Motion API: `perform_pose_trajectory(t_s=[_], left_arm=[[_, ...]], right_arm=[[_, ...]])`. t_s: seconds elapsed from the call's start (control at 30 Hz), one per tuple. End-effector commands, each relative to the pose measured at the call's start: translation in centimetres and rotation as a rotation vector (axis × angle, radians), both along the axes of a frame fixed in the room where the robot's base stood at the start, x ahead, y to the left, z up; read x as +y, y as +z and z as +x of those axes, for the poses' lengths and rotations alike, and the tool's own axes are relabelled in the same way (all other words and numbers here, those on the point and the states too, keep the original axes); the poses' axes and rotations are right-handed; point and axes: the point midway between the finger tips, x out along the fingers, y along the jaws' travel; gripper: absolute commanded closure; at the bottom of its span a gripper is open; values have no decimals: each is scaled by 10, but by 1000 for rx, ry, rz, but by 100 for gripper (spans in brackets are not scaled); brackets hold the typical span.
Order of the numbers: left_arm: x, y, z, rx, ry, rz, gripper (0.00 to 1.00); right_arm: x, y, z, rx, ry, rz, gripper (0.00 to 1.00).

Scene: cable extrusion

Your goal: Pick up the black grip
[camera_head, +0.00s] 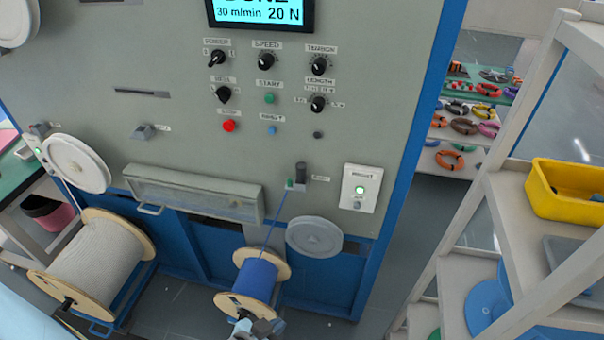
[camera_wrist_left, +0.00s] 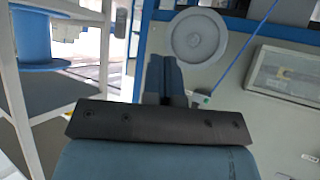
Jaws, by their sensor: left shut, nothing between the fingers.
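My left gripper (camera_head: 246,324) shows at the bottom edge of the head view, in front of the lower flange of the blue cable spool (camera_head: 256,281). In the left wrist view its dark fingers (camera_wrist_left: 165,72) are together with nothing held. I cannot surely identify the black grip. A small dark upright cylinder (camera_head: 301,171) stands on the machine front beside the green-tipped outlet (camera_head: 295,185), well above my left gripper. A blue cable runs from that outlet down to the spool. My right gripper is in neither view.
A large grey cable spool (camera_head: 98,262) stands at left. A round grey disc (camera_head: 314,237) and a long clear-covered box (camera_head: 192,194) are on the machine front. A white shelf (camera_head: 512,195) with a yellow bin (camera_head: 568,190) stands at right. Floor between machine and shelf is open.

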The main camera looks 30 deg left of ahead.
Motion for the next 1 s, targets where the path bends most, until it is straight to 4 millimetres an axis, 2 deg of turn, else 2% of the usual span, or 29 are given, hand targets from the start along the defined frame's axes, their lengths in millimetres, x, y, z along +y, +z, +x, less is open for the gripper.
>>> perform_pose_trajectory(t_s=[0.33, 0.43, 0.5, 0.53, 0.63, 0.7, 0.8, 0.9, 1.0], left_arm=[[0, 0, 0, 0, 0, 0, 100], [2, 0, 5, -11, 4, 0, 77], [10, 4, 27, -54, 21, 0, 64], [15, 7, 40, -80, 32, -1, 64], [38, 33, 94, -202, 83, -8, 64], [55, 60, 129, -297, 123, -18, 64], [77, 103, 164, -420, 175, -37, 64], [92, 139, 183, -513, 214, -56, 64], [101, 162, 191, -565, 236, -68, 64]], right_arm=[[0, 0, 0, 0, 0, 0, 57], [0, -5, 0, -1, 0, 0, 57], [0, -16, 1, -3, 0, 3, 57], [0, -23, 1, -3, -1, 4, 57], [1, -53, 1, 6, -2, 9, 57], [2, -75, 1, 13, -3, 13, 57], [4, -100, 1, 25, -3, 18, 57], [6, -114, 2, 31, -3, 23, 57], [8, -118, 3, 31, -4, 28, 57]])
